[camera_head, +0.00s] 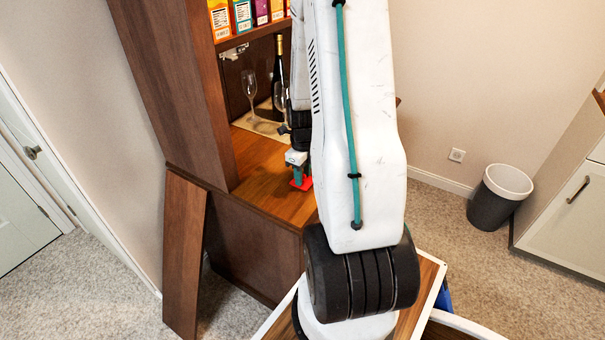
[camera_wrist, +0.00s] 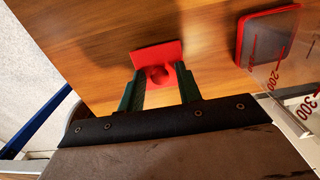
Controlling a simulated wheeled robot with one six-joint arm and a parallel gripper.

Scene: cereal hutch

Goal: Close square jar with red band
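A red square lid (camera_wrist: 158,53) with a small round knob shows in the wrist view, over the brown wood counter. In the head view the red lid (camera_head: 302,185) is at the counter's front, below my gripper (camera_head: 298,170). My gripper's green fingers (camera_wrist: 160,80) stand apart, one on each side of the knob. A gap seems to show between knob and fingers, so the gripper looks open around it. The clear jar with a red band (camera_wrist: 241,42) and red measuring marks stands to the right in the wrist view, partly out of frame. In the head view my arm hides the jar.
A wine glass (camera_head: 249,90) and a dark bottle (camera_head: 279,75) stand farther back in the hutch. Cereal boxes (camera_head: 242,14) line the shelf above. The hutch's brown side wall (camera_head: 180,80) rises left of my gripper. A bin (camera_head: 497,200) stands on the floor at right.

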